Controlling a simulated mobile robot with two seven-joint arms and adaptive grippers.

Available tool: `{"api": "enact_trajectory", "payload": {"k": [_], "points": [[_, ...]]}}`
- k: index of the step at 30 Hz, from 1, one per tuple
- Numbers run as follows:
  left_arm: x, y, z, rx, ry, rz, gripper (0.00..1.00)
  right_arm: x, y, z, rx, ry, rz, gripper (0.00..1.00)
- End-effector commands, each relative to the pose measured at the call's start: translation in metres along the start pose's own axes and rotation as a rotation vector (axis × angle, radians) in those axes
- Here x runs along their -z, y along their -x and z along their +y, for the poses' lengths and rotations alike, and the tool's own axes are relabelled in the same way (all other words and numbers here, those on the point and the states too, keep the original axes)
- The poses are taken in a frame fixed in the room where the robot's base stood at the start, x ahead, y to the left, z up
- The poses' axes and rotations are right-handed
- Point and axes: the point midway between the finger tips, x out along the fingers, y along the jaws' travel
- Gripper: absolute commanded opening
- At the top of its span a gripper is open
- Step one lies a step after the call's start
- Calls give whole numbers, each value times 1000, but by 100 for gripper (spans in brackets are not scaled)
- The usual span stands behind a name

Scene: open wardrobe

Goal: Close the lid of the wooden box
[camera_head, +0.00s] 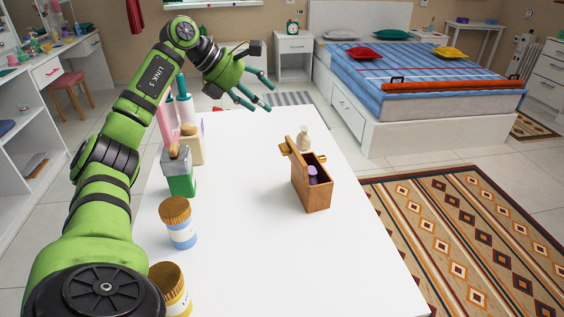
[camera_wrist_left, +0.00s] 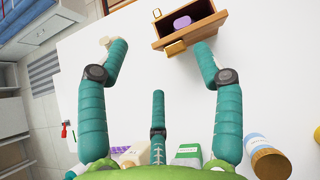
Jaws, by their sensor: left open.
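The wooden box (camera_head: 314,195) stands on the white table, right of its middle. A purple item (camera_head: 313,171) lies inside. My left gripper (camera_head: 256,97) is open and empty, in the air near the table's far end, beyond and left of the box. My right gripper is not in view.
Along the table's left side are a blue-labelled jar (camera_head: 180,226), a yellow-labelled jar (camera_head: 172,288), a green carton (camera_head: 181,182) and several bottles. The table's middle (camera_head: 245,220) is clear.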

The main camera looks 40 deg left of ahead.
Motion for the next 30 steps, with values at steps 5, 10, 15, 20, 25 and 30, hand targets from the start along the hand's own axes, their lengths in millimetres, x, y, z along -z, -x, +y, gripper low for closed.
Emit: {"api": "enact_trajectory", "payload": {"k": [5,10,15,20,25,30], "points": [[48,-48,0,1,0,0,67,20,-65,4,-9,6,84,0],[63,-64,0,1,0,-1,67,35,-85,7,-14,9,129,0],[65,-71,-1,2,0,0,67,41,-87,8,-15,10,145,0],[64,-91,-1,5,0,0,67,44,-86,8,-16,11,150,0],[64,-117,-1,4,0,0,67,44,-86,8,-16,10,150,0],[64,-132,-1,2,1,0,67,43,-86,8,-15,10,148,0]]}}
